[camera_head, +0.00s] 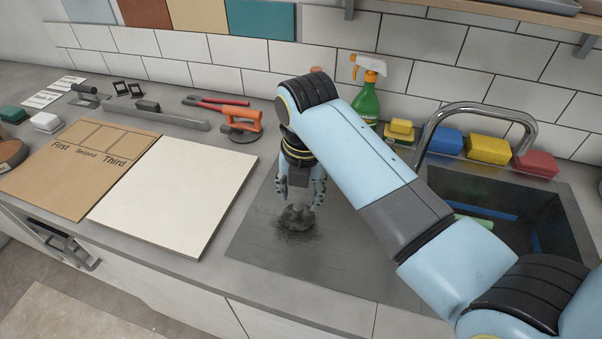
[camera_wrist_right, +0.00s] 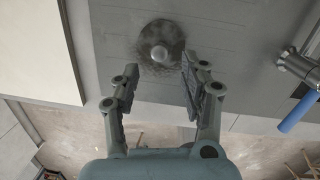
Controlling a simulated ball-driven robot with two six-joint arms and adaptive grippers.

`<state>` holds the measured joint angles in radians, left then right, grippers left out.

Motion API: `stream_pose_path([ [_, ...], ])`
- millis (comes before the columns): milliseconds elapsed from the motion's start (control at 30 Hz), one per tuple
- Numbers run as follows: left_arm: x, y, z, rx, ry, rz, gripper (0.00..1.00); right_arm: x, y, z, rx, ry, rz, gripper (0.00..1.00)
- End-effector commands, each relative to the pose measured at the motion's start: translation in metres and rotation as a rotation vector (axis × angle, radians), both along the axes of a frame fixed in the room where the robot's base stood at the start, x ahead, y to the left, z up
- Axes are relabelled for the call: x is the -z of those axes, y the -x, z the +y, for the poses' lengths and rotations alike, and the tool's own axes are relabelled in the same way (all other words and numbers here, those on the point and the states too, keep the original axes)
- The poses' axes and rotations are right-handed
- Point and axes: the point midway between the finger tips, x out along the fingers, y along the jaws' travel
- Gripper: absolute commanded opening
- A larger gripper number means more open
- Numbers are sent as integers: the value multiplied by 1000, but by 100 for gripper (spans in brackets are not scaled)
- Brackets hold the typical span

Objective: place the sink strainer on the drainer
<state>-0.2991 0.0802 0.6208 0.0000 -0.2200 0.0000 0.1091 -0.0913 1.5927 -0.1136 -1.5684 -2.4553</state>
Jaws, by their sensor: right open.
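The sink strainer (camera_head: 297,217) is a dark round piece with a knob. It is on the grey drainer (camera_head: 262,247), left of the sink basin. In the right wrist view the strainer (camera_wrist_right: 161,48) lies just beyond the fingertips, with its pale knob in line with the gap between them. My right gripper (camera_head: 299,196) points down just above the strainer. Its fingers (camera_wrist_right: 155,75) are open and spread apart, with nothing between them. My left gripper is not in view.
A sink basin (camera_head: 505,213) with a curved faucet (camera_head: 445,112) is at the right. A green spray bottle (camera_head: 367,95) and several coloured sponges stand along the wall. A white board (camera_head: 173,196) and a brown labelled board (camera_head: 62,185) lie at the left.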

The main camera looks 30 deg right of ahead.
Motion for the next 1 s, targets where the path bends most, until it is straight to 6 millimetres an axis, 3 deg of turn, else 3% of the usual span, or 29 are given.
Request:
stream_pose_path([
  [200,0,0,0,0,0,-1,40,-49,6,2,2,-1,-5,44],
  [400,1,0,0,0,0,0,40,-72,9,2,0,-1,-2,44],
  [1000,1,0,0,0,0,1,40,-75,10,2,0,-1,-1,44],
])
